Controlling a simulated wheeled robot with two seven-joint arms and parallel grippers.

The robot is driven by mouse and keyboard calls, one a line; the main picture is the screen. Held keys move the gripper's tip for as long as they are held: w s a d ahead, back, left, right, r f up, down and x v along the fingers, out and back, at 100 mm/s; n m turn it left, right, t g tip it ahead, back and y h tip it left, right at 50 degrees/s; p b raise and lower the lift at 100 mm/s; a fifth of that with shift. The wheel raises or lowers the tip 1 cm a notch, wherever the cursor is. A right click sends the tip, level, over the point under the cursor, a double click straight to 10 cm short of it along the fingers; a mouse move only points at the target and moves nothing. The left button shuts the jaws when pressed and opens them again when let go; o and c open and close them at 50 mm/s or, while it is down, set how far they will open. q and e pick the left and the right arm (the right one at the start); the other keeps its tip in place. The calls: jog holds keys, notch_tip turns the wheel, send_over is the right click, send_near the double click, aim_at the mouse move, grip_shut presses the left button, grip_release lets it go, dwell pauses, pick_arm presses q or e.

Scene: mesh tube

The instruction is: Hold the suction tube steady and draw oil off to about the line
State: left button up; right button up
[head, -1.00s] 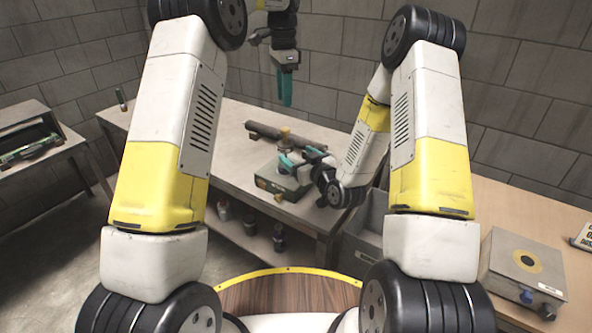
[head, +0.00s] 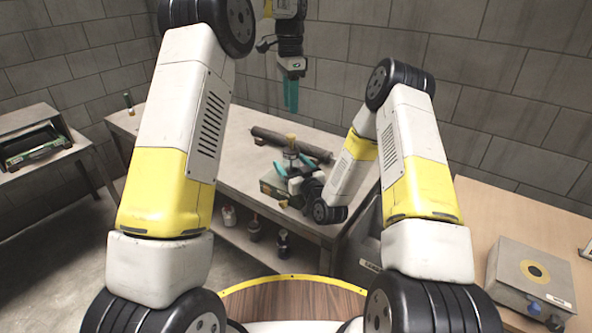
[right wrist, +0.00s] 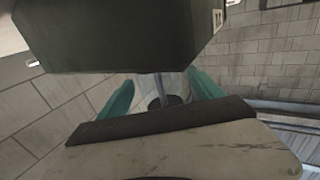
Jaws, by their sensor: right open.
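My left gripper (head: 291,96) hangs high above the back of the bench, teal fingers pointing down, with nothing visible in it. The fingers show nearly side by side, so I cannot tell if they are apart. My right gripper (head: 288,166) is low over the bench, at a small fixture with an amber top (head: 291,138). In the right wrist view its teal fingers (right wrist: 161,94) are open, either side of a thin grey upright tube (right wrist: 158,87) above a dark round part (right wrist: 163,102). Contact is not visible. I see no oil or line; a dark block hides the tube's upper end.
A long dark cylinder (head: 268,136) lies on the bench (head: 232,160) behind the fixture. A green-grey box (head: 270,187) sits under my right gripper. Bottles (head: 283,242) stand on the lower shelf. A grey box with a yellow ring (head: 532,280) is on the right table.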

jog(key=shift+w+a, duration=0.15)
jog(key=shift+w, duration=0.1)
jog(key=c, duration=1.6)
